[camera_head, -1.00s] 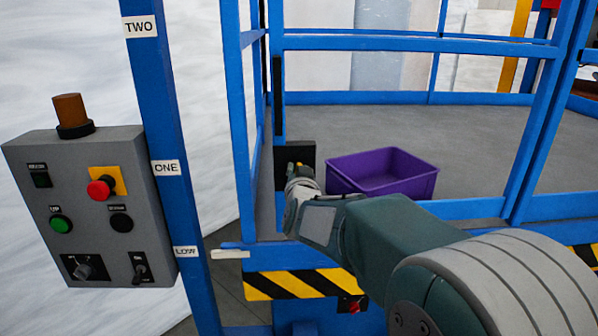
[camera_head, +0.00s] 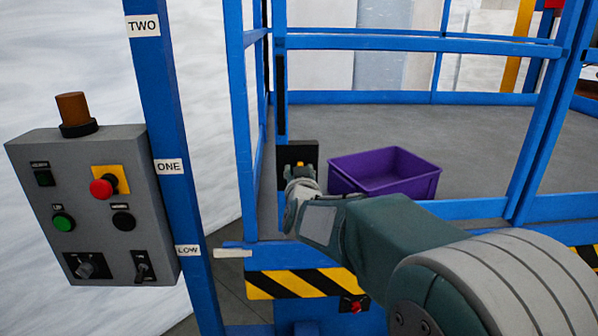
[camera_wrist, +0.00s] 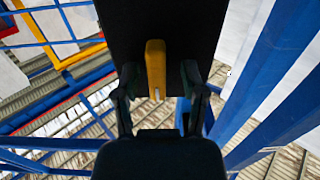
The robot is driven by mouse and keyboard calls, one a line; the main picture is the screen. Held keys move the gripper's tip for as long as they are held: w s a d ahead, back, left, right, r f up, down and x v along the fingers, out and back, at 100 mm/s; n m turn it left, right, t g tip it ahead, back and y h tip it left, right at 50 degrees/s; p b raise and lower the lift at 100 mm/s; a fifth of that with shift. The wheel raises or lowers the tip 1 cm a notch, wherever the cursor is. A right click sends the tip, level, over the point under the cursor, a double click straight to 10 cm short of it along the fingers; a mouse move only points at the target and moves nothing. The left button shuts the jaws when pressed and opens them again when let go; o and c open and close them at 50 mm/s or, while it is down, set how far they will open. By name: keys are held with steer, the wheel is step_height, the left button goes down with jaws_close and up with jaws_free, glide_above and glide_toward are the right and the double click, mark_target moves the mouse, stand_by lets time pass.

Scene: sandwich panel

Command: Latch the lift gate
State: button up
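The lift gate is the blue rail frame (camera_head: 410,42) in front of the platform. A black latch plate (camera_head: 284,152) sits on it beside the left post, and it also fills the upper middle of the wrist view (camera_wrist: 195,30). A yellow latch handle (camera_wrist: 155,65) stands out on the plate; only a small yellow bit (camera_head: 300,164) shows in the head view. My gripper (camera_wrist: 156,85) is open, with one finger on each side of the handle and a gap on both sides. In the head view my gripper (camera_head: 300,180) partly hides the plate.
A purple bin (camera_head: 385,185) stands on the grey platform just right of my gripper. A grey control box (camera_head: 90,205) with buttons hangs on the blue post (camera_head: 160,110) at left. A striped yellow-black edge (camera_head: 300,284) runs below my wrist.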

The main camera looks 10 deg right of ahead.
steer(key=s+a, duration=0.2)
steer(key=s, duration=0.9)
steer(key=shift+s, duration=0.4)
steer(key=s+f+g+y, duration=0.1)
steer(key=s+f+g, duration=0.2)
steer(key=s, duration=0.5)
steer(key=s+d+f+n+g+y, duration=0.1)
steer(key=s+f+g, duration=0.2)
steer(key=s+g, duration=0.2)
steer(key=s+d+f+g, duration=0.1)
steer(key=s+f+g, duration=0.3)
steer(key=s, duration=0.7)
steer(key=shift+s+d+n+y, duration=0.2)
steer(key=shift+s+n+y, duration=0.1)
steer(key=shift+s+y, duration=0.1)
steer(key=shift+f, duration=0.1)
